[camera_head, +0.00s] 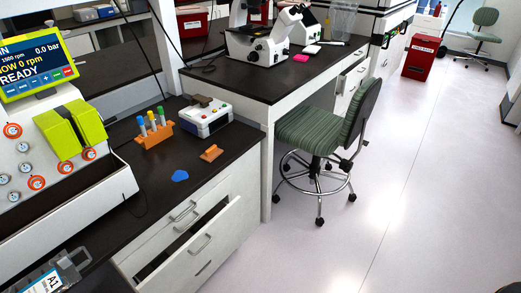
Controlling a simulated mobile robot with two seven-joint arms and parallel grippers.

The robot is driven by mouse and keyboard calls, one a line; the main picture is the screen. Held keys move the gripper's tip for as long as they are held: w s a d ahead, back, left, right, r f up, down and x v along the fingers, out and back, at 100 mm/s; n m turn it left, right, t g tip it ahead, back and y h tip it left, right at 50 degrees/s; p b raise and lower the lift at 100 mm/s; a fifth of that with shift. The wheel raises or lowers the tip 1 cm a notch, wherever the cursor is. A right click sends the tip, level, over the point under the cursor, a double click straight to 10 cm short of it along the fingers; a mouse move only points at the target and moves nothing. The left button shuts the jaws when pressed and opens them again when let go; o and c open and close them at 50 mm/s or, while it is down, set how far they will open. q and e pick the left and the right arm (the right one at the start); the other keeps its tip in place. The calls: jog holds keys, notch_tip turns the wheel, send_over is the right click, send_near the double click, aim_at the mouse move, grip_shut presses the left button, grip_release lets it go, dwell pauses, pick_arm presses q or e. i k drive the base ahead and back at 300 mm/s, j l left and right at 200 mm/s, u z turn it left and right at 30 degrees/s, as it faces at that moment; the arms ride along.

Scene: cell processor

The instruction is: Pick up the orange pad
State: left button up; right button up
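The orange pad (211,153) is a small, orange block-like piece with a raised part. My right gripper is not in view. Nothing is touching the pad.
A blue blob-shaped pad (180,175) lies left of the orange one. Behind are an orange tube rack (154,135) and a white device (207,116). A processor with a screen (38,62) stands left. A drawer (195,240) is partly open below. A green chair (322,130) stands right.

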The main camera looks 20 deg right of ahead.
aim_at(213, 152)
jog(key=z, duration=0.35)
jog(key=u, duration=0.5)
jog(key=i+l+u, duration=0.15)
jog(key=l+u, duration=0.3)
jog(key=i+l+u, duration=0.1)
jog(key=l+u, duration=0.15)
jog(key=u, duration=0.2)
jog(key=l+u, duration=0.35)
jog(key=l, duration=0.55)
jog(key=l+u, duration=0.1)
jog(key=l, duration=0.85)
jog(key=i, duration=0.05)
